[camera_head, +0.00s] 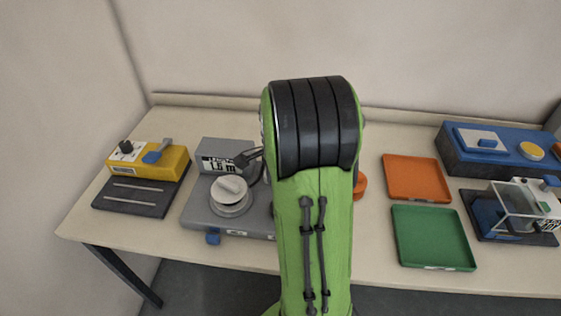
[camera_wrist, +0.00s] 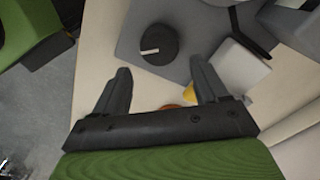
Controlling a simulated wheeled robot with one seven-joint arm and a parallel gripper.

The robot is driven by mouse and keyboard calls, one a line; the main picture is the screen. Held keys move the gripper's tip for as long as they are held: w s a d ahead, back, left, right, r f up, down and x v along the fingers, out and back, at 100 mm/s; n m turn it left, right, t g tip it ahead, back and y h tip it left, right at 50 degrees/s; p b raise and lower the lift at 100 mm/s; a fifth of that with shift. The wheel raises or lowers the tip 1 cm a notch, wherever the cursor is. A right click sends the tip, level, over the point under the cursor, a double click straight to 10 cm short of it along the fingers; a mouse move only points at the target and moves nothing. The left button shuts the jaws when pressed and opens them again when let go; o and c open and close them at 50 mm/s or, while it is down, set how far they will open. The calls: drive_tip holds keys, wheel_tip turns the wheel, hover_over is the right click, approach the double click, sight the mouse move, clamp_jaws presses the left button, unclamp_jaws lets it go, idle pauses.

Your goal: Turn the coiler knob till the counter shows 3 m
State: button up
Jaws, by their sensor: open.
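The grey coiler (camera_head: 200,215) sits on the table left of centre in the head view, with a white round spool (camera_head: 229,190) on top. Its counter (camera_head: 217,165) stands at the back and seems to read 1.6 m; the small digits are hard to read. The knob (camera_wrist: 157,44) is a dark round one with a white pointer line, on the grey coiler plate in the wrist view. In the head view my arm hides it. My gripper (camera_wrist: 160,72) is open, its two fingers apart and short of the knob in the picture, with nothing between them touching either finger.
A yellow device (camera_head: 165,163) stands at the left. Right of my arm lie an orange tray (camera_head: 415,176) and a green tray (camera_head: 430,236), then a blue machine (camera_head: 470,160) and a clear-covered unit (camera_head: 500,237). In the wrist view a white block (camera_wrist: 240,68) lies near the right finger.

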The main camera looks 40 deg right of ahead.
wheel_tip(320, 180, up, 9)
drive_tip(key=p, duration=0.2)
drive_tip(key=shift+f, duration=0.15)
drive_tip(key=s+a+r+n+t, duration=0.2)
drive_tip(key=s+a+n, duration=0.1)
drive_tip(key=a+n, duration=0.3)
drive_tip(key=s+a+r+n+t+p, duration=0.1)
drive_tip(key=s+a+r+n, duration=0.2)
drive_tip(key=a+n, duration=0.4)
drive_tip(key=s+a+r+n+t+p, duration=0.1)
drive_tip(key=s+a+r+n+t, duration=0.1)
drive_tip(key=s+a+n, duration=0.3)
drive_tip(key=a+n, duration=0.2)
drive_tip(key=shift+s+r+n+t, duration=0.2)
drive_tip(key=shift+n+t, duration=0.1)
drive_tip(key=shift+n, duration=0.1)
drive_tip(key=shift+o, duration=0.2)
